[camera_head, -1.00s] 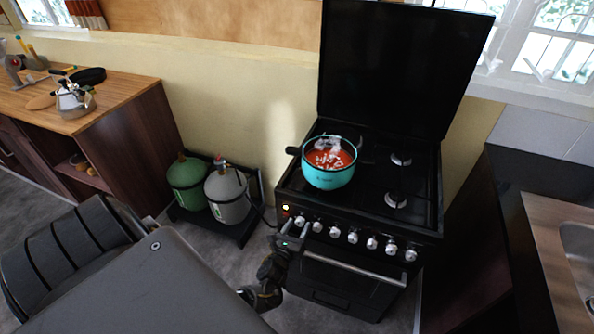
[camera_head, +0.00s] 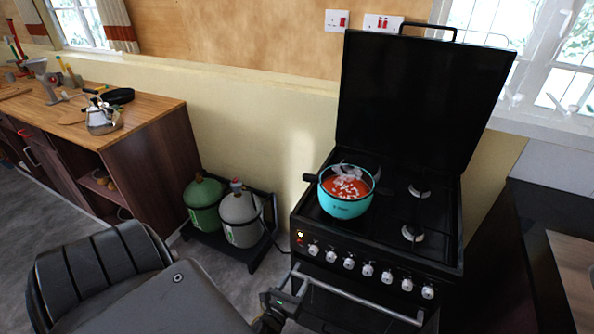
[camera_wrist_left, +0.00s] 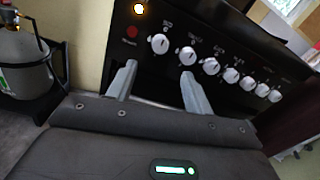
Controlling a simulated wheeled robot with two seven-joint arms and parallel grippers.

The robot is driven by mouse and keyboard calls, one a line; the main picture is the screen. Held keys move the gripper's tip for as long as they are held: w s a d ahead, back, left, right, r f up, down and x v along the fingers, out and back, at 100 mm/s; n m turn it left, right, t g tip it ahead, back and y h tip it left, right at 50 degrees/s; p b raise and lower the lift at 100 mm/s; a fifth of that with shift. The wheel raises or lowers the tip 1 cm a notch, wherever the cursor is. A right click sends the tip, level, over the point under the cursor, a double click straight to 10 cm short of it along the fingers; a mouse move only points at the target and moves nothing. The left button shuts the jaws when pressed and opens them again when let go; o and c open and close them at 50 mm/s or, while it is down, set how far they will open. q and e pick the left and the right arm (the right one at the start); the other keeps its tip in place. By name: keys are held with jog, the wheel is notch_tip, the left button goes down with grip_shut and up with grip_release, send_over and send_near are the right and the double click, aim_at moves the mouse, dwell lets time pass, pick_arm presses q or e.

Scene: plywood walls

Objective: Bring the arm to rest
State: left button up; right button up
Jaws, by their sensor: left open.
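My left gripper (camera_head: 287,298) is in front of the stove (camera_head: 376,268), low and near its oven handle. In the left wrist view its two grey fingers (camera_wrist_left: 157,84) are apart with nothing between them. They point at the stove's front panel, by the leftmost knobs. Whether they touch the panel I cannot tell. My left arm (camera_head: 150,285) comes in from the lower left. My right gripper is in neither view.
A turquoise pot (camera_head: 345,204) with red contents stands on the stove's left burner. The lid (camera_head: 422,108) is up. Green (camera_head: 203,203) and grey (camera_head: 240,217) gas cylinders stand left of the stove. A wooden counter (camera_head: 150,112) holds a kettle (camera_head: 100,117).

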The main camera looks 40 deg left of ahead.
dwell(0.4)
pick_arm(q)
jog(key=s+f+n+g+h, duration=0.1)
jog(key=s+f+n+g, duration=0.3)
jog(key=f+n, duration=0.55)
jog(key=s+f+n+g+h, duration=0.1)
jog(key=s+f+n+g, duration=0.25)
jog(key=f+n, duration=0.55)
jog(key=s+d+f+n+g+h+b, duration=0.1)
jog(key=s+d+f+n+g, duration=0.2)
jog(key=s+f, duration=0.2)
jog(key=s+d+f+n+g+h+b, duration=0.1)
jog(key=s+f, duration=0.4)
jog(key=s, duration=0.7)
jog(key=s+d+f+n+g+h+b, duration=0.1)
jog(key=s+d+f+n+g, duration=0.3)
jog(key=s, duration=0.5)
jog(key=shift+s+d+f+n+g, duration=0.15)
jog(key=shift+d+f+n+g, duration=0.2)
jog(key=shift+f+n, duration=0.45)
